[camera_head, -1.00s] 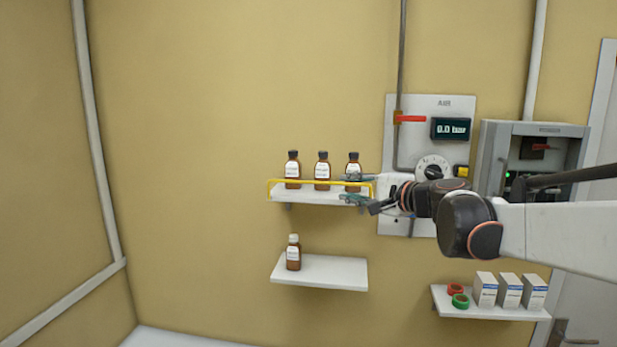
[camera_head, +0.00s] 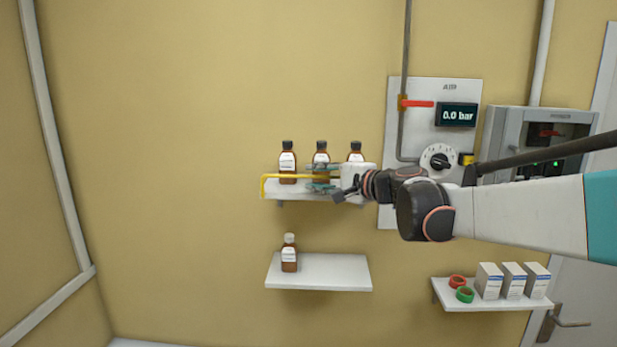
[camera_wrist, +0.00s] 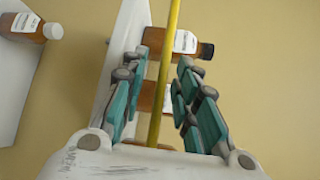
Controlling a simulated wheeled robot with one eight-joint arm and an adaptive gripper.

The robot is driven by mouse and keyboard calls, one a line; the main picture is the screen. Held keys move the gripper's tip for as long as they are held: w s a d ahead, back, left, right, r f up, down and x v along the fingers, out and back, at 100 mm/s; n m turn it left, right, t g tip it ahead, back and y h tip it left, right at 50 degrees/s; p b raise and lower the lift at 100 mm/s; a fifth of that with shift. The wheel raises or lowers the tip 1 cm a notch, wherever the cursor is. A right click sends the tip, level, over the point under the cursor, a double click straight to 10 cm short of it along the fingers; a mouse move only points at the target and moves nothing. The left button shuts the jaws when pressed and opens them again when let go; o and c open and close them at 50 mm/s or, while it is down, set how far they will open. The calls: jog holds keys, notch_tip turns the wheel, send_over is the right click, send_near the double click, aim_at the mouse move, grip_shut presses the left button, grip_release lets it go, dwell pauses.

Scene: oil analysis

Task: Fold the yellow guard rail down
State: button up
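The yellow guard rail (camera_head: 294,177) runs raised along the front of the upper white shelf (camera_head: 278,191), its left end bent down to the shelf. My gripper (camera_head: 311,177) is at the rail's middle to right part, with teal fingers above and below the bar. In the wrist view the rail (camera_wrist: 166,70) passes between the spread fingers (camera_wrist: 160,82), with gaps visible on both sides. Three brown bottles with black caps stand behind the rail: left (camera_head: 287,160), middle (camera_head: 320,157), right (camera_head: 356,152). My gripper and arm hide the rail's right end.
A lower shelf (camera_head: 335,273) holds one white-capped brown bottle (camera_head: 289,255). An air panel (camera_head: 427,92) with a dial (camera_head: 438,160) and a grey cabinet (camera_head: 500,130) are at right. A lower-right shelf (camera_head: 490,305) holds boxes and tape rolls. The wall left of the shelves is clear.

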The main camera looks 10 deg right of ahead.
jog(key=shift+s+d+r, duration=0.1)
jog(key=shift+s+d, duration=0.05)
jog(key=shift+s, duration=0.05)
jog(key=shift+c, duration=0.3)
jog(key=shift+w, duration=0.1)
grip_shut()
jog(key=s+f+n+y+b, duration=0.2)
jog(key=n+y+b, duration=0.4)
jog(key=n+b, duration=0.2)
jog(key=s+a+f+n+t+y+b, duration=0.1)
jog(key=s+f+n+y+b, duration=0.1)
jog(key=n+y+b, duration=0.4)
jog(key=s+n+b, duration=0.1)
jog(key=n+b, duration=0.2)
jog(key=shift+s+a+f+n+t, duration=0.25)
jog(key=shift+a+f+n+t, duration=0.05)
jog(key=shift+f+n, duration=0.1)
jog(key=shift+n+y+b, duration=0.3)
jog(key=shift+y, duration=0.1)
